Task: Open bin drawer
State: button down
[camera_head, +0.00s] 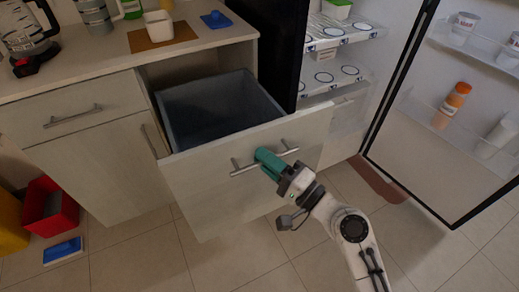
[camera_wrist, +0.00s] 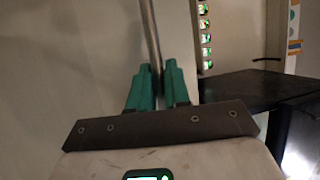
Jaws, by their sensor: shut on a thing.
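The bin drawer (camera_head: 215,185) is pulled well out of the counter, with its pale front tilted in the picture and a dark grey bin (camera_head: 215,110) inside. Its metal bar handle (camera_head: 243,169) runs across the top of the front. My gripper (camera_head: 268,158) has green fingers and is shut on that handle, near its middle. In the wrist view the green fingers (camera_wrist: 160,88) stand either side of the handle bar (camera_wrist: 151,40). The stretch of handle between the fingers is hidden in the head view.
An open fridge (camera_head: 335,60) stands right of the drawer, its door (camera_head: 440,120) swung out over the floor. A red box (camera_head: 50,207) and a blue-and-white item (camera_head: 63,250) are on the floor at left. The counter (camera_head: 85,65) holds a kettle (camera_head: 28,35) and a white cup (camera_head: 158,25). Tiled floor is clear in front.

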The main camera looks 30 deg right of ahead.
jog(key=shift+s, duration=0.2)
jog(key=c, duration=1.2)
grip_release()
jog(key=shift+o, duration=0.2)
jog(key=b+v, duration=0.2)
jog(key=v, duration=0.8)
jog(key=shift+s+d, duration=0.2)
jog(key=shift+s, duration=0.15)
jog(key=shift+f, duration=0.15)
